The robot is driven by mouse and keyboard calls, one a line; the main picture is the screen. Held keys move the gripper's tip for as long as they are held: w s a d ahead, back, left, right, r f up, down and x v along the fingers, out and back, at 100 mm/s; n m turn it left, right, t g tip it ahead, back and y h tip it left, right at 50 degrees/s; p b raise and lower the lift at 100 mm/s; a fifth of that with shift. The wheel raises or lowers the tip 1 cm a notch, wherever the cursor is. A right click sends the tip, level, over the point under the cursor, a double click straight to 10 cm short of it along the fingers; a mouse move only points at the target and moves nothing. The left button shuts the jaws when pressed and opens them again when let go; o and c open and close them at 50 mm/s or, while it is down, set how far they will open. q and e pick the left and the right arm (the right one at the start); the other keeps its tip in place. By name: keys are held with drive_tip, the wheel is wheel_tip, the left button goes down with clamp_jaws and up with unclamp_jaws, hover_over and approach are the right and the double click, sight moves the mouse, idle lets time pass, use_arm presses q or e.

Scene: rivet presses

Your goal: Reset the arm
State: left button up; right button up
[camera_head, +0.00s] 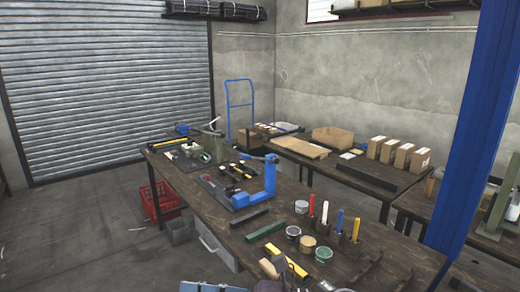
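Neither of my grippers shows in the head view. No part that I can clearly tell as my own arms is in the picture. A blue press (269,180) stands on a dark base mat on the long wooden workbench (222,215). A green press (214,146) with a raised lever stands farther back on the same bench. The details of both presses are too small to tell.
Several cans and bright upright tools crowd the bench's near right; one is a green can (323,255). A blue post (474,130) rises at right. The left floor is mostly clear.

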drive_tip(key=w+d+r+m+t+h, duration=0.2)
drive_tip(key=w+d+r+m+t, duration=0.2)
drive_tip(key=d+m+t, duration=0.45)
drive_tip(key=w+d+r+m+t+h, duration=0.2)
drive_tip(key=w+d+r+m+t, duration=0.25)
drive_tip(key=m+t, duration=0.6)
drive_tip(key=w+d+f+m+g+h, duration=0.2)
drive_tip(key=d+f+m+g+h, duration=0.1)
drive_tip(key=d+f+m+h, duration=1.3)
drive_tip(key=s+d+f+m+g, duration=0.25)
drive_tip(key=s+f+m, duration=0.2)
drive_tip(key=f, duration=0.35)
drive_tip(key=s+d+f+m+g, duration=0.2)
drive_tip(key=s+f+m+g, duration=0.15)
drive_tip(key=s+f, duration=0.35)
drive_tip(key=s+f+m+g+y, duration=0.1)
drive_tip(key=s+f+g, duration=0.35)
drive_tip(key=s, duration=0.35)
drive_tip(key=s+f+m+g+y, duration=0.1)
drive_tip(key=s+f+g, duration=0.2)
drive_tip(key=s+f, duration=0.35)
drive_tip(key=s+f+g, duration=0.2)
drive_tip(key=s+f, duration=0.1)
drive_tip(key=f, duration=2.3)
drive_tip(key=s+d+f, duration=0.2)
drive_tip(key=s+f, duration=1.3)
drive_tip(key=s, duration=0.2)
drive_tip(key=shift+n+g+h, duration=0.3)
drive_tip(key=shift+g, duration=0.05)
